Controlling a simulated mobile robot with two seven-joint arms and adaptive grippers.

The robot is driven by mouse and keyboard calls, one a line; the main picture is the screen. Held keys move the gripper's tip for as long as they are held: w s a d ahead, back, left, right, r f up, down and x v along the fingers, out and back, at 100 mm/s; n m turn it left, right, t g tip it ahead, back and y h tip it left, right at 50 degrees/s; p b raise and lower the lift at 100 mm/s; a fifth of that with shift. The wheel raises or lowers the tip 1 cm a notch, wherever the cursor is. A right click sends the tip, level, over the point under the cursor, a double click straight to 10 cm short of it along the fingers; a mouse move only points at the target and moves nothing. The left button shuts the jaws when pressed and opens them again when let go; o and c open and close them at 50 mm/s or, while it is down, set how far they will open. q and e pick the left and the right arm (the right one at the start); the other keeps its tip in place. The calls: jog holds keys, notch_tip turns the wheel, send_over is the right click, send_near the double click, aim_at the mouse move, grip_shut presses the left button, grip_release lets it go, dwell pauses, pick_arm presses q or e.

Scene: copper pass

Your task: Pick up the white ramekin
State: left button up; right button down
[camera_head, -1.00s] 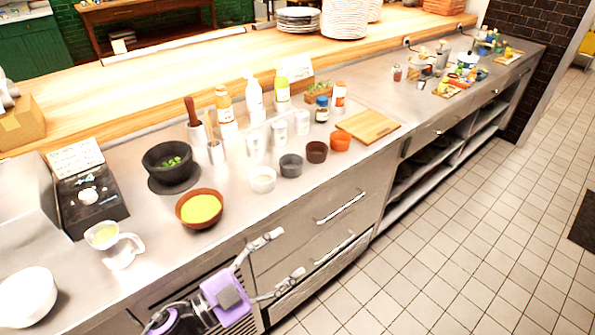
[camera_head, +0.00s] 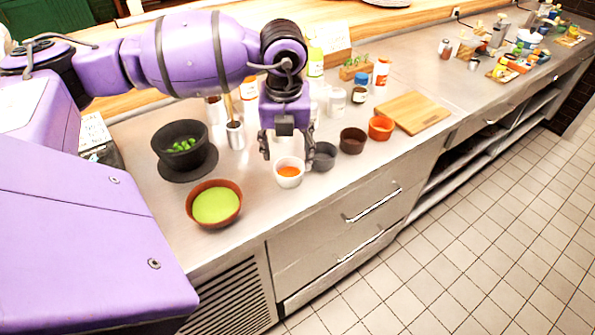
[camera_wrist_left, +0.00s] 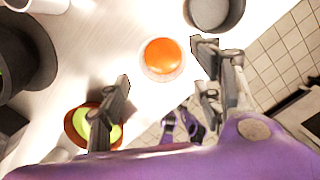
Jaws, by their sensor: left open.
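The white ramekin (camera_head: 289,180) stands on the steel counter near its front edge, with something orange inside. In the left wrist view the ramekin (camera_wrist_left: 162,77) shows from above, its orange inside filling most of the round. My left gripper (camera_head: 288,150) is open, fingers pointing down, just above and behind the ramekin in the head view. In the wrist view its fingers lie on either side of the ramekin, with gaps. I cannot tell whether the fingertips are down to rim height.
A grey ramekin (camera_head: 322,156) stands close to the right of the white one, near my finger. A brown ramekin (camera_head: 352,141) and an orange one (camera_head: 381,128) follow, then a wooden board (camera_head: 411,112). Left are a green-filled bowl (camera_head: 214,205) and a dark mortar (camera_head: 183,150).

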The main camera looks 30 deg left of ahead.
aim_at(288, 176)
pick_arm(q)
jog(key=f, duration=0.6)
jog(key=shift+w+a+f+p, duration=0.25)
jog(key=shift+w+p, duration=0.1)
jog(key=shift+r, duration=0.1)
jog(key=c, duration=1)
